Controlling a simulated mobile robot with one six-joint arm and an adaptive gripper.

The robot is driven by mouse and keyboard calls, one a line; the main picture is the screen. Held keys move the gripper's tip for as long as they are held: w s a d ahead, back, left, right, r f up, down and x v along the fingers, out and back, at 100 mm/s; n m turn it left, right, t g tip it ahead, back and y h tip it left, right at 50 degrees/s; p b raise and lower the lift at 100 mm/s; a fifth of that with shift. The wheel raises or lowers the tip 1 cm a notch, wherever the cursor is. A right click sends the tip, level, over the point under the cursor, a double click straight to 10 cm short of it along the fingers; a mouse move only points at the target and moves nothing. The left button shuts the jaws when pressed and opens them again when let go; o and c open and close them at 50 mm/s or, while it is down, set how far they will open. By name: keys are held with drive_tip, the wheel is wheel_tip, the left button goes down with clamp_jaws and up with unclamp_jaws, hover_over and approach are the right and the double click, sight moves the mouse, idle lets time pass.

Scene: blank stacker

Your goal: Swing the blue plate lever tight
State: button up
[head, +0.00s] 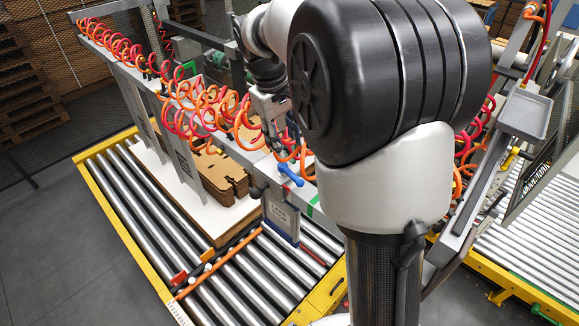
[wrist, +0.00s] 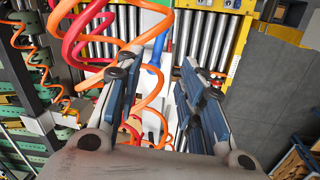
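The blue plate lever (head: 290,174) sits on top of the grey rail, above a grey hanging plate (head: 281,217) with a label. In the wrist view a blue strip of the lever (wrist: 158,50) shows beyond the fingertips, between them and partly behind coiled hoses. My gripper (head: 284,140) is above and slightly left of the lever in the head view, partly hidden by hoses. In the wrist view my gripper (wrist: 163,72) has its two fingers spread apart with nothing clamped between them. I see no contact with the lever.
Orange and red coiled hoses (head: 205,105) hang along the rail and cross close to my fingers. Cardboard blanks (head: 222,185) lie on a white sheet on the roller conveyor (head: 130,215). A grey tray (head: 526,113) stands at the right. Open floor lies at the left.

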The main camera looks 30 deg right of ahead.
sight(294, 176)
drive_tip(key=d+f, duration=0.1)
drive_tip(key=f, duration=0.8)
drive_tip(key=d+f, duration=0.1)
drive_tip(key=f, duration=0.3)
drive_tip(key=shift+w+d+f, duration=0.25)
drive_tip(key=shift+w+d, duration=0.05)
clamp_jaws()
